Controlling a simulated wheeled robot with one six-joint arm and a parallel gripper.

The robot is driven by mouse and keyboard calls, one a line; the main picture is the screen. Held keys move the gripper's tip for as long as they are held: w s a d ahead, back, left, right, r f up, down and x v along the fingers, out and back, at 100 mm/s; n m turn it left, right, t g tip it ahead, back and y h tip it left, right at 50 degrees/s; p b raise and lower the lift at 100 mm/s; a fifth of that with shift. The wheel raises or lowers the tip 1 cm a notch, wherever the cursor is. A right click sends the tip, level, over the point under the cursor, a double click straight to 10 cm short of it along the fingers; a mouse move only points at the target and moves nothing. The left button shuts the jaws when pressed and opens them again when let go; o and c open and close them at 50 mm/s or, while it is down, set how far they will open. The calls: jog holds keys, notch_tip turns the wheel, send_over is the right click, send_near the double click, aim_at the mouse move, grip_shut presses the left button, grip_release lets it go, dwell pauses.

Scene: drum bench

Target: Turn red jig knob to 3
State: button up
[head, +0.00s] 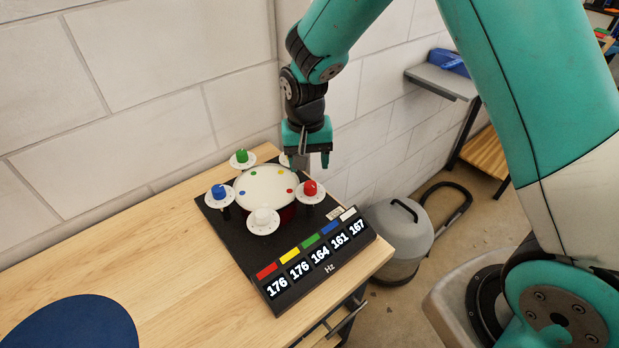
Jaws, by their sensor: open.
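The red knob (310,187) stands on a white dial disc (310,197) at the right side of the drum jig. The marks on the disc are too small to read, so its setting cannot be told. My gripper (312,156) is open and empty, pointing down above the back right part of the jig. It appears behind and above the red knob, apart from it. The drum (265,187) has a white head with small coloured dots and sits in the middle of the dark base board (240,238). Another dial disc (284,160) is partly hidden behind my gripper.
A blue knob (218,191), a green knob (241,155) and a white knob (262,216) stand around the drum. The Hz display reads 176, 176, 164, 161, 167 under red, yellow, green, blue and white bars. The wall is close behind. A grey bin (397,235) stands right of the bench.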

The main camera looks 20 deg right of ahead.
aim_at(310, 184)
notch_tip(310, 184, down, 7)
jog(key=shift+d+p, duration=0.15)
jog(key=shift+p, duration=0.55)
jog(key=c, duration=0.9)
